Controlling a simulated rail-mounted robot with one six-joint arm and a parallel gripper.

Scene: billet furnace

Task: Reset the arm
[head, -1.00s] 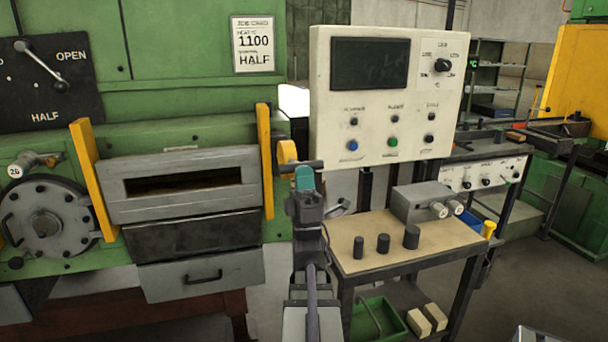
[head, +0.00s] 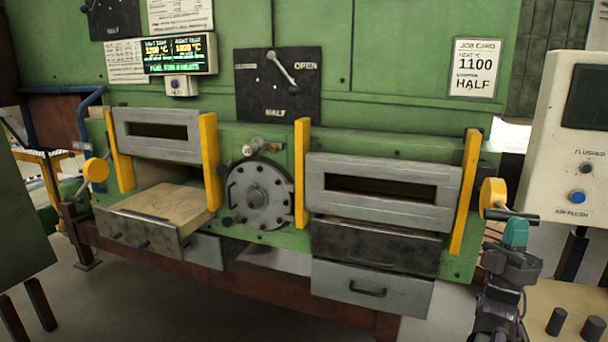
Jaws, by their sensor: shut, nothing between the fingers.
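My arm rises at the lower right of the head view, with a teal wrist link near its top. My gripper (head: 511,215) is the dark bar-like end above that link, shut with nothing in it. It is seen from behind, so the fingertips are not clear. It is in front of a yellow disc (head: 492,196) at the right end of the furnace; I cannot tell whether they touch.
The green furnace has a right door (head: 383,181) with a viewing slot and a left door (head: 160,136) above a pulled-out tan-floored tray (head: 160,212). A lever panel (head: 279,84) sits between. A control box (head: 572,140) and bench (head: 570,300) stand right.

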